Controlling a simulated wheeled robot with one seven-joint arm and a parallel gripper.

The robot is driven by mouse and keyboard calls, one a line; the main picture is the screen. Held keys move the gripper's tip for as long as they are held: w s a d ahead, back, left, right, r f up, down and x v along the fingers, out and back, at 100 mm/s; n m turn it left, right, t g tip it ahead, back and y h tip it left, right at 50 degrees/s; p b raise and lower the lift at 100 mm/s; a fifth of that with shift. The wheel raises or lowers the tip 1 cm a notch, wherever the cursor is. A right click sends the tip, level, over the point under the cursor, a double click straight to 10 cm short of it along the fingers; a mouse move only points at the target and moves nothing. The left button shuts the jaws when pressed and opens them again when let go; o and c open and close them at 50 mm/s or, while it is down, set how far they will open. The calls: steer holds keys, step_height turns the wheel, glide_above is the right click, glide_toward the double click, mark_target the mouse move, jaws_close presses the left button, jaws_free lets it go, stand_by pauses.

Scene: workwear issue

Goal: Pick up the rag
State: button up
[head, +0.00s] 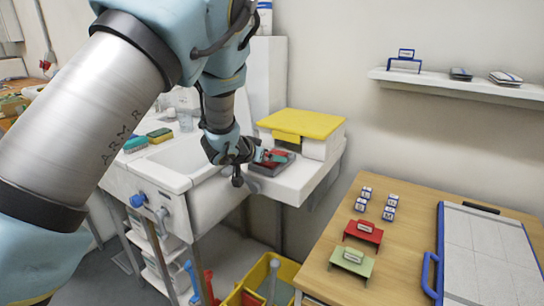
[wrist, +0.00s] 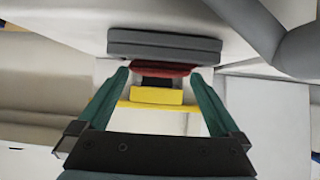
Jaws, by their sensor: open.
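The rag looks to be the red folded cloth (head: 280,155) on a dark grey tray (head: 268,170) at the right end of the sink counter. In the wrist view the red cloth (wrist: 160,67) lies just beyond and between the fingertips, below a grey slab that looks like the tray (wrist: 165,45). My gripper (head: 262,156) is at the tray, beside the cloth; its teal fingers stand apart in the wrist view (wrist: 159,73), with nothing gripped. Whether a finger touches the cloth cannot be told. My wrist hides part of the tray in the head view.
A white box with a yellow lid (head: 302,124) stands close behind the tray. The sink (head: 185,153) is to the left, with sponges (head: 160,135) on its edge. A yellow bucket (head: 258,280) is on the floor. A wooden table (head: 405,215) with small stands is at right.

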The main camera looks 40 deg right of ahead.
steer(key=shift+w+d+f, duration=0.1)
steer(key=shift+d+f, duration=0.15)
steer(key=shift+d, duration=0.2)
steer(key=shift+c, duration=0.4)
steer(key=c, duration=1.4)
